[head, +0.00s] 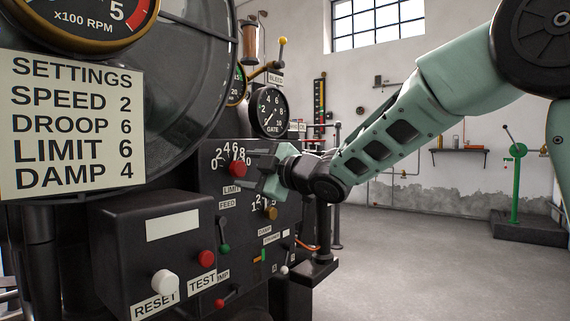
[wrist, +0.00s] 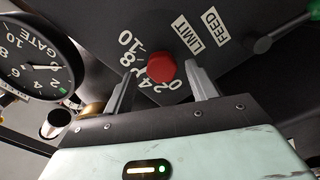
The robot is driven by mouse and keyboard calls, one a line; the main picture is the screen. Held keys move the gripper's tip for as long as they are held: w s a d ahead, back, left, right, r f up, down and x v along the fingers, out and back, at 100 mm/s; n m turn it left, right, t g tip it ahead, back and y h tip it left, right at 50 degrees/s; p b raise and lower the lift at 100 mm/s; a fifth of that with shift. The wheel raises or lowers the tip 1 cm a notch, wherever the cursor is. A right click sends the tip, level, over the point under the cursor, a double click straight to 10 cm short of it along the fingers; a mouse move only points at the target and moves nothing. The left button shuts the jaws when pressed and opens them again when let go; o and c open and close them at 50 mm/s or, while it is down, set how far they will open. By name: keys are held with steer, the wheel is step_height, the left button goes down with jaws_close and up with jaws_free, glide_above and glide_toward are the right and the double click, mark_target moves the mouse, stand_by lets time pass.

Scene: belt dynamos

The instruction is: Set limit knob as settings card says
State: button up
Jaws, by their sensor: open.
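The settings card (head: 72,122) reads SPEED 2, DROOP 6, LIMIT 6, DAMP 4. The limit knob (head: 237,169) is a red round knob on the black panel, with a number scale around it and a LIMIT label. In the wrist view the red knob (wrist: 161,68) shows between the fingertips, with the scale running up to 10. Some numbers are hidden or crowded, and I cannot tell where the knob points. My gripper (head: 252,169) is at the panel with its fingers open, one on each side of the knob (wrist: 160,72); I cannot tell whether they touch it.
The GATE gauge (head: 270,111) is above. A black box (head: 160,245) with a white RESET knob (head: 165,282) juts out at lower left. Open floor (head: 430,260) lies to the right.

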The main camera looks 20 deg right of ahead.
steer(key=p+v, duration=0.4)
steer(key=v, duration=1.2)
steer(key=shift+s, duration=0.1)
